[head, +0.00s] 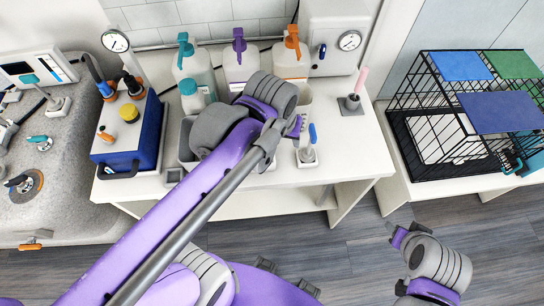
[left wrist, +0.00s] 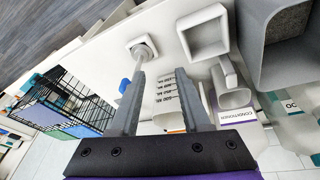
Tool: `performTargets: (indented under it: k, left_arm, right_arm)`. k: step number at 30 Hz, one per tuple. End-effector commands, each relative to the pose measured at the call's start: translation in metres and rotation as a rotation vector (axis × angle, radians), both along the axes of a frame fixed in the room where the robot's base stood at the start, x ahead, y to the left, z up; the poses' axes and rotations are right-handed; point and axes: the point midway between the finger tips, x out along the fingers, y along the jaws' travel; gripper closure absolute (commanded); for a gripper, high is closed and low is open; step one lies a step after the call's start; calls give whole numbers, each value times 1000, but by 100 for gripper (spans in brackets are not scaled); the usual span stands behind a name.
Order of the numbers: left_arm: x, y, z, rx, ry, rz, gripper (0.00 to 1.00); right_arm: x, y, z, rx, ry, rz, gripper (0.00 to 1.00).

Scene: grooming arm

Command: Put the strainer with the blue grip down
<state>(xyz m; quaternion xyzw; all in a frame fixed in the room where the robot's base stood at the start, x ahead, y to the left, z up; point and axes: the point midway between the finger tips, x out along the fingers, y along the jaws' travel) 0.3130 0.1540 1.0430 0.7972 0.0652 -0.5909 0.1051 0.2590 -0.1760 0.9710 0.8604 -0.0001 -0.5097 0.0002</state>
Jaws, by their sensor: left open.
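A blue grip (head: 312,133) stands upright above a small white base (head: 307,157) on the white counter. I take it for the strainer, but cannot make out a strainer head. In the left wrist view the blue grip (left wrist: 124,87) shows beside the left finger, with its pale stem rising from the white base (left wrist: 143,46). My left gripper (left wrist: 160,73) is open over the counter, with nothing clearly held between its fingers. In the head view my own wrist mostly hides its jaws (head: 297,126). My right gripper (head: 395,234) is low at the right, above the floor; its jaws are unclear.
Several pump bottles (head: 240,65) line the counter's back. A blue box (head: 130,135) stands left, beside a grey tub (head: 55,185). A pink-handled tool (head: 359,82) stands right of the blue grip. Wire cages (head: 440,110) stand further right. The counter's right front is clear.

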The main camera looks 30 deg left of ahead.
Motion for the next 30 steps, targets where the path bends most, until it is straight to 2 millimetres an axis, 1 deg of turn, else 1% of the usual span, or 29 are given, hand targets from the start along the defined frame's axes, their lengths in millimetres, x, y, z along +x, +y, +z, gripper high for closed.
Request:
performTargets:
  k: [1,3,6,9,12,30]
  left_arm:
    - [-16,7,-18,18,-46,-44,53]
    - [-30,13,-39,48,-105,-109,53]
    - [-45,20,-60,86,-166,-174,53]
    - [-53,22,-71,109,-198,-210,53]
    - [-54,23,-73,116,-208,-222,53]
    - [-54,23,-72,114,-206,-221,53]
  right_arm:
    - [0,0,0,0,0,0,50]
    - [0,0,0,0,0,0,50]
    - [0,0,0,0,0,0,50]
    - [0,0,0,0,0,0,50]
    - [0,0,0,0,0,0,50]
    - [0,0,0,0,0,0,50]
